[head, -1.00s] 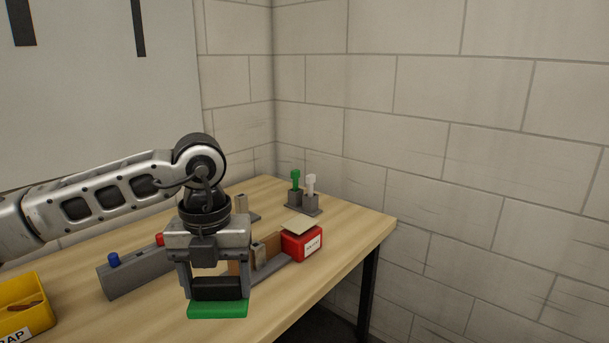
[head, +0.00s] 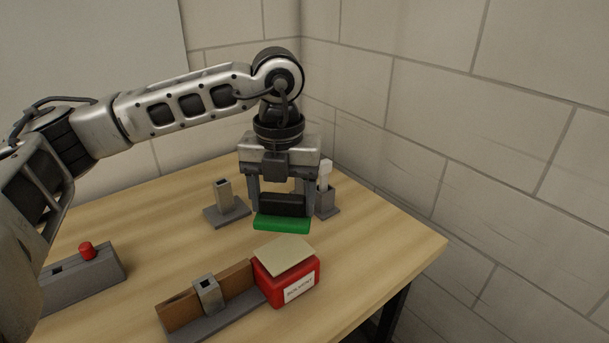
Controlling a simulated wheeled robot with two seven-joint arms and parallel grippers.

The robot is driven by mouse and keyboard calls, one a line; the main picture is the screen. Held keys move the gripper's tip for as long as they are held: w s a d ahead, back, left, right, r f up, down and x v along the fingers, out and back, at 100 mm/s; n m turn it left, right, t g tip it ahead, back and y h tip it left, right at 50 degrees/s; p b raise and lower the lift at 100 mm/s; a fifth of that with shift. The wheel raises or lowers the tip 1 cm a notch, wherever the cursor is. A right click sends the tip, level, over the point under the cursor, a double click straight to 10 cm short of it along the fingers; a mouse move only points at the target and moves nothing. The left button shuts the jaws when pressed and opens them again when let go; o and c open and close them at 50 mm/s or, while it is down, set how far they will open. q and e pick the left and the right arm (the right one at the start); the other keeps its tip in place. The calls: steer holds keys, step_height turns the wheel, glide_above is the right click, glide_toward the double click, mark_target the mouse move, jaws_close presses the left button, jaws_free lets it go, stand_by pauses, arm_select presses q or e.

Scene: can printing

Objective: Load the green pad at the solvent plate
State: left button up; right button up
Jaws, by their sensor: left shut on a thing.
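My left gripper (head: 283,206) is shut on the black handle of the green pad (head: 282,222) and holds it level, green face down. The pad appears above the table, just beyond the solvent plate. The solvent plate is a red box (head: 288,281) with a white label and a flat tan top (head: 285,255), which is bare. A gap shows in the picture between the pad and the tan top; the exact height is hard to tell. My right gripper is not in view.
A grey holder with a brown board (head: 210,294) stands left of the red box. A grey socket stand (head: 225,208) is further back. A white-topped piece in a grey holder (head: 327,195) is partly behind my gripper. A grey block (head: 85,278) with a red knob is at left.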

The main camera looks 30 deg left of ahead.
mark_target(281, 214)
arm_select(q)
steer(key=shift+s+f+b, duration=0.35)
steer(key=shift+f+b, duration=0.05)
steer(key=shift+f, duration=0.6)
step_height(281, 214, down, 3)
steer(key=shift+f+b, duration=0.15)
steer(key=shift+b, duration=1.1)
steer(key=shift+w+f, duration=0.1)
steer(key=shift+f, duration=0.15)
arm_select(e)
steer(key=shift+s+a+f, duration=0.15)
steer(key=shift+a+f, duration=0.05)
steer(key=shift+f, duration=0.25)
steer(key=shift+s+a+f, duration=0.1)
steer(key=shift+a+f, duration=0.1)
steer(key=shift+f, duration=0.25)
